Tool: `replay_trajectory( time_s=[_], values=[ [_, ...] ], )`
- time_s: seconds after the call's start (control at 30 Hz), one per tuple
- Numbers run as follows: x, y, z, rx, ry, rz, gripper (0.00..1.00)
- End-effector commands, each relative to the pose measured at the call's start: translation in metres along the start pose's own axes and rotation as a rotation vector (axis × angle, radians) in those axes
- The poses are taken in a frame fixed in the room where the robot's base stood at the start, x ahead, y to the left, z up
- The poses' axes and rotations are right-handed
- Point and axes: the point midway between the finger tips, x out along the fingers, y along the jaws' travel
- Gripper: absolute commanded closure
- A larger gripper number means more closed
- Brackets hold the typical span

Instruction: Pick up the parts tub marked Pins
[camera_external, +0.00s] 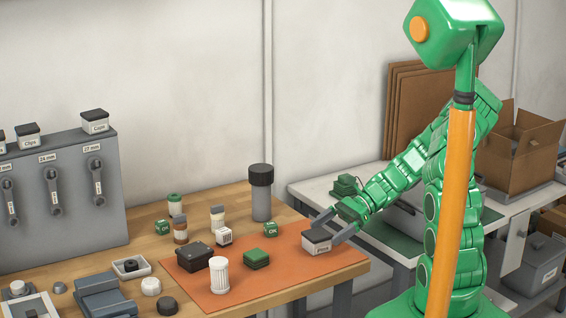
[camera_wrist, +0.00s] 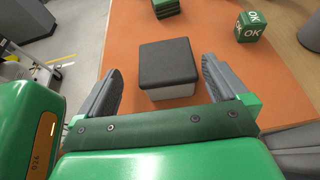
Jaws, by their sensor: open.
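The parts tub marked Pins (camera_external: 317,241) is a small white tub with a dark lid. It stands upright on the orange mat (camera_external: 215,300) near the mat's right side. In the wrist view the tub (camera_wrist: 168,68) lies between the two grey fingers, with a gap on each side. My gripper (camera_external: 337,228) is open around the tub in the outside view; it also shows open in the wrist view (camera_wrist: 163,85). The fingers do not appear to touch the tub. The label is hidden in the wrist view.
A green block stack (camera_external: 256,258) and an OK cube (camera_external: 270,229) stand left of the tub. A dark cylinder (camera_external: 261,195) stands behind. Tubs marked Clips (camera_external: 28,138) and Caps (camera_external: 95,122) sit on the grey wrench rack (camera_external: 120,190). The table's right edge is close to the tub.

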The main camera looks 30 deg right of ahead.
Motion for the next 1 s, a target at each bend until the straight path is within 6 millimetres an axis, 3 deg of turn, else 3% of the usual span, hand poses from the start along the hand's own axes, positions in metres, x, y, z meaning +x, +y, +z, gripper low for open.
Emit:
replay_trajectory(
  time_s=[0.53, 0.9, 1.0],
  values=[
    [0.050, -0.008, 0.005, 0.000, 0.001, -0.001, 0.00],
    [0.055, -0.008, 0.005, 0.000, 0.001, -0.003, 0.00],
    [0.055, -0.008, 0.005, 0.000, 0.001, -0.002, 0.15]
  ],
)
